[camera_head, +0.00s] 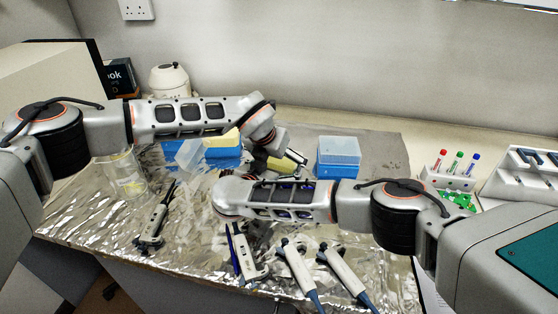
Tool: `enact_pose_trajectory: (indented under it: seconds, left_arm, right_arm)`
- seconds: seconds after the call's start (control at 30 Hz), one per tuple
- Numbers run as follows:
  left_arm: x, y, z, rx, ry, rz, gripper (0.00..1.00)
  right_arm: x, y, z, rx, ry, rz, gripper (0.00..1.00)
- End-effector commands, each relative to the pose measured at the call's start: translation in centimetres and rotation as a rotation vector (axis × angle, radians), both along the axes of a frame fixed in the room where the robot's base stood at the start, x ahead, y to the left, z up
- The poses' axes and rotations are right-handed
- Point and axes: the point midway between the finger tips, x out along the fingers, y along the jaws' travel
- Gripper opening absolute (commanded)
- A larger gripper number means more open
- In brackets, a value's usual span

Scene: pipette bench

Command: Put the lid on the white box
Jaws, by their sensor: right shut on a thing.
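No plainly white box shows. A blue box (223,153) with a pale yellow top stands behind the foil's middle, partly hidden by my left arm. A clear whitish lid (188,153) sits tilted at its left side; I cannot tell whether it touches the box. A second blue box (338,171) with a clear pale lid (339,149) on it stands to the right. My left gripper (291,158) is between the two boxes, partly hidden, and its jaw opening is unclear. My right wrist is in front of the first box; its fingers are hidden behind my own arm.
Several pipettes (298,272) lie along the front of the foil-covered bench (200,265). A clear beaker (128,178) stands at left. A tube rack (452,180) with coloured caps and a white stand (515,180) are at right. A white round device (170,80) stands behind.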

Motion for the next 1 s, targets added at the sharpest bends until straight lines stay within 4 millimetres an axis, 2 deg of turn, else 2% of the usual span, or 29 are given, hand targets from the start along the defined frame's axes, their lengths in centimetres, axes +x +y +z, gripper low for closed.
enact_pose_trajectory:
  seconds: [0.03, 0.27, 0.5, 0.57, 0.63, 1.0]
  left_arm:
    - [-1.4, 0.6, -1.0, 0.007, 0.041, 0.016, 0.94]
    - [-2.3, 1.1, 0.6, 0.007, 0.042, 0.019, 0.94]
    - [-2.3, 1.1, 0.7, 0.008, 0.043, 0.018, 0.94]
    - [-2.3, 1.1, 0.7, 0.009, 0.041, 0.018, 0.81]
    - [-2.3, 1.1, 0.7, 0.010, 0.040, 0.018, 0.79]
    - [-2.0, 1.3, 0.8, 0.013, 0.033, 0.018, 0.79]
  right_arm:
    - [1.0, -1.1, 0.9, -0.004, -0.024, -0.019, 0.46]
    - [1.0, -1.1, 0.8, -0.003, -0.022, -0.021, 0.46]
    - [0.9, -1.1, 0.8, -0.004, -0.022, -0.021, 0.46]
    - [0.9, -1.1, 0.8, -0.003, -0.022, -0.020, 0.46]
    - [0.9, -1.0, 0.9, -0.004, -0.021, -0.018, 0.46]
    - [0.7, -0.6, 0.9, -0.004, -0.020, -0.010, 0.45]
